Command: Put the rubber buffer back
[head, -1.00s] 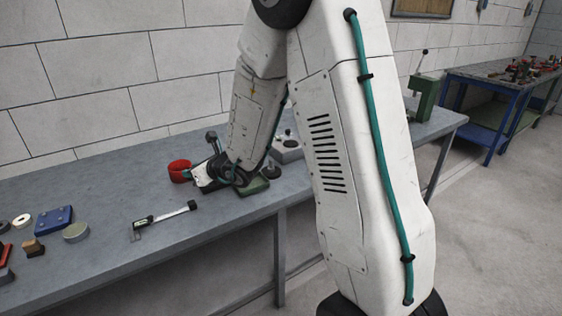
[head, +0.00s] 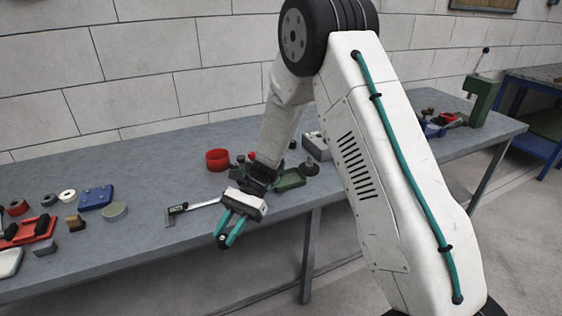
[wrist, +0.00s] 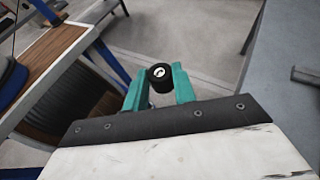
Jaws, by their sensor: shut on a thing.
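My gripper (head: 231,229) is shut on a small black rubber buffer (head: 222,241), held out past the front edge of the grey workbench in the head view. In the wrist view the buffer (wrist: 160,74) is a short black cylinder with a pale metal centre, pinched between the teal fingers of my gripper (wrist: 159,90). A red tray (head: 30,232) with black pieces lies at the left of the bench; I cannot tell whether one of its spots is empty.
A caliper (head: 190,208), a red ring (head: 217,159) and a green tray (head: 290,181) lie on the workbench (head: 150,235). A blue block (head: 96,198) and several small parts lie at left. In the wrist view a wooden-topped table (wrist: 48,65) stands at left.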

